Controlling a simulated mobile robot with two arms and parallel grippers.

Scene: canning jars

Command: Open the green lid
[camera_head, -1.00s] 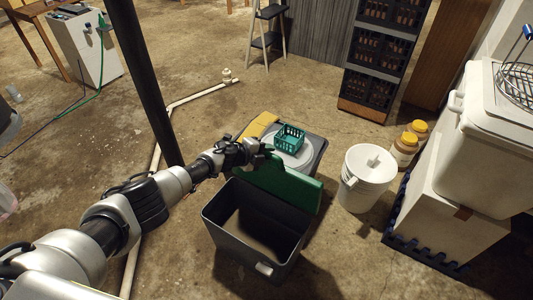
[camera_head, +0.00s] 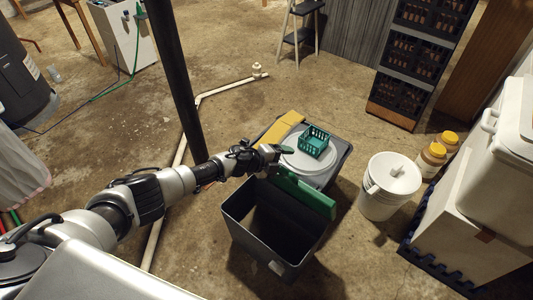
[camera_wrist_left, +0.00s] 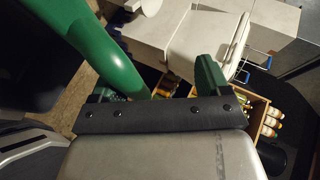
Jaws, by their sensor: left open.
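The dark grey bin (camera_head: 248,240) stands on the concrete floor in the head view, its mouth uncovered and its inside dark. Its green lid (camera_head: 305,193) stands raised along the bin's far edge, seen nearly edge-on. My left gripper (camera_head: 281,158) is open at the upper left end of the lid, very close to it; I cannot tell whether it touches. My right gripper is out of view.
Behind the lid is a grey container with a white round lid and a teal basket (camera_head: 314,141) on top. A black post (camera_head: 178,80) rises behind my left arm.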

